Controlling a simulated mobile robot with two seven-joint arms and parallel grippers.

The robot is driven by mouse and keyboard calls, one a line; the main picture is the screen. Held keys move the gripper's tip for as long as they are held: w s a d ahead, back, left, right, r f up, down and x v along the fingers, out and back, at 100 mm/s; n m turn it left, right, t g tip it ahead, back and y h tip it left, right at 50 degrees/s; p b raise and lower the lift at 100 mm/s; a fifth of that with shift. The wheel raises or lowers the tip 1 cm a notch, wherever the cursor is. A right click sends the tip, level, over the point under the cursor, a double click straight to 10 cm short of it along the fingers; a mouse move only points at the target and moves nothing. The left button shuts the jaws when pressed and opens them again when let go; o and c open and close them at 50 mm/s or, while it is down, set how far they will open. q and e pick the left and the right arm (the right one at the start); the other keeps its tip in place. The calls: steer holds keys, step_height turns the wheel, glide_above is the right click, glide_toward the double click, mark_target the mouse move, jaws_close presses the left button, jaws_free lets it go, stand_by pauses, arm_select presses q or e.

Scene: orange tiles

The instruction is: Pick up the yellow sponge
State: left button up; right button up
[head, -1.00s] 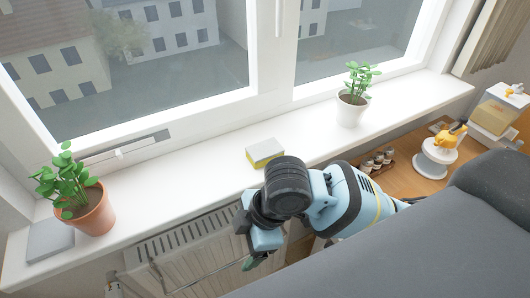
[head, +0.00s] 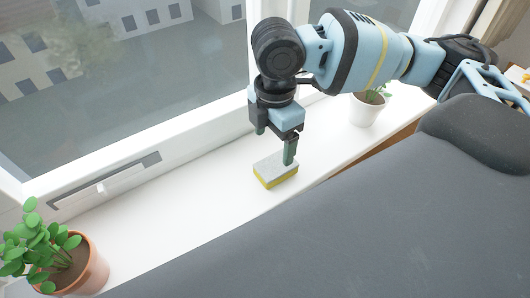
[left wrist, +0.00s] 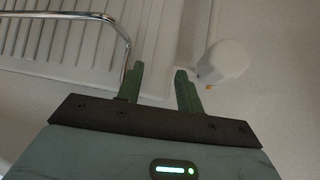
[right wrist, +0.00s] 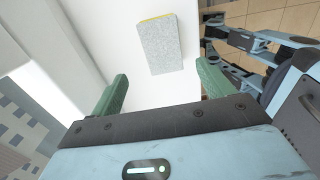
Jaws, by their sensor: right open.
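The yellow sponge (head: 276,172) lies flat on the white windowsill in the head view. It has a grey top and a yellow lower layer. In the right wrist view the sponge (right wrist: 160,47) shows its grey face beyond and between the two green fingers. My right gripper (head: 275,146) is open and empty, pointing down just above and behind the sponge; one finger overlaps it in the picture. Whether that finger touches it I cannot tell. My left gripper (left wrist: 158,85) shows in the left wrist view with its fingers apart and nothing between them.
The windowsill (head: 200,205) is clear around the sponge. A terracotta-potted plant (head: 72,268) stands at the left end, a white-potted plant (head: 367,108) to the right behind my arm. The window frame (head: 130,128) runs behind.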

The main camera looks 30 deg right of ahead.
mark_target(276, 164)
steer(key=shift+s, duration=0.45)
steer(key=shift+f, duration=1.3)
steer(key=shift+d+f, duration=0.1)
steer(key=shift+f, duration=0.25)
steer(key=shift+w+d+f, duration=0.1)
steer(key=shift+f, duration=1)
steer(key=shift+w+d+f, duration=0.1)
steer(key=shift+f, duration=1)
steer(key=c, duration=1.1)
arm_select(q)
steer(key=shift+s+f, duration=0.15)
steer(key=shift+s, duration=0.35)
steer(key=shift+s+f, duration=0.15)
steer(key=shift+s, duration=0.35)
arm_select(e)
steer(key=shift+o, duration=0.2)
